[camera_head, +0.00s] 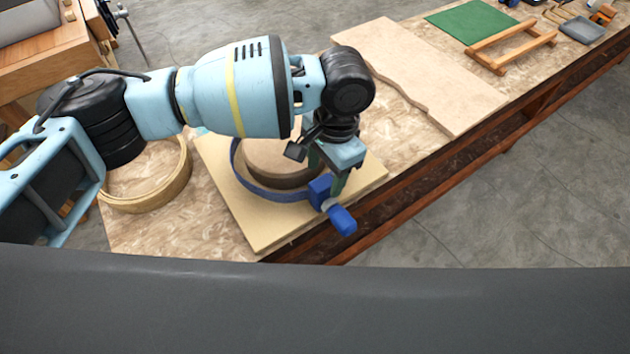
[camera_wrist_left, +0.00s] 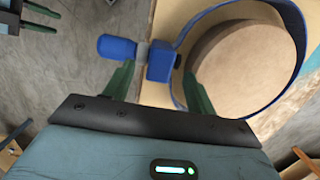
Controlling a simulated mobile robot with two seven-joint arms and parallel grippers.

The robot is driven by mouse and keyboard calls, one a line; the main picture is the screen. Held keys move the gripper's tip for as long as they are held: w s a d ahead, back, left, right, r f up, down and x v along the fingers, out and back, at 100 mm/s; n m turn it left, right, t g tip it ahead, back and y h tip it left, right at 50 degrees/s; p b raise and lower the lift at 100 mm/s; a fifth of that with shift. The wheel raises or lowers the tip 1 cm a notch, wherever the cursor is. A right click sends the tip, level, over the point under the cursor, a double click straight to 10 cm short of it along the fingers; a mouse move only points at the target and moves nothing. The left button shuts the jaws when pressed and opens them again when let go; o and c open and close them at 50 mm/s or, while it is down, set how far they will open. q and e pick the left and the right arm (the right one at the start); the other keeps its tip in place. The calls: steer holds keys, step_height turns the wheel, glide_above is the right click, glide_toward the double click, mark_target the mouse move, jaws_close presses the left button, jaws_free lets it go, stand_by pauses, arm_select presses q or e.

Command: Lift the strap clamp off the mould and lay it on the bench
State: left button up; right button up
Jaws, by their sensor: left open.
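The strap clamp is a blue band (camera_head: 272,194) with a blue block and a blue handle (camera_head: 342,220) at its front right. The band loops around the round brown mould (camera_head: 285,168), with a gap between them in places. The mould (camera_wrist_left: 245,70) stands on a pale square board (camera_head: 262,228). My left gripper (camera_head: 326,172) is open, with green fingers, over the clamp's block side. In the left wrist view the block (camera_wrist_left: 161,62) shows between the fingertips (camera_wrist_left: 157,82); I cannot tell whether they touch it. My arm hides part of the mould and band.
A bent wooden ring (camera_head: 148,205) lies left of the board on the bench. A wavy-edged pale panel (camera_head: 430,75) lies further back, beyond it a green mat (camera_head: 478,20) and a wooden frame (camera_head: 510,48). The bench's front edge runs close past the clamp handle.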

arm_select(q)
steer(key=shift+a+f, duration=0.15)
steer(key=shift+f, duration=1.05)
steer(key=c, duration=1)
step_height(320, 180, up, 10)
steer(key=shift+p, duration=0.35)
arm_select(e)
steer(key=shift+w+a+r, duration=0.1)
steer(key=shift+w+r, duration=0.3)
steer(key=shift+r, duration=0.1)
arm_select(q)
steer(key=shift+r, duration=0.25)
arm_select(e)
steer(key=shift+w+r, duration=0.1)
steer(key=shift+r, duration=0.05)
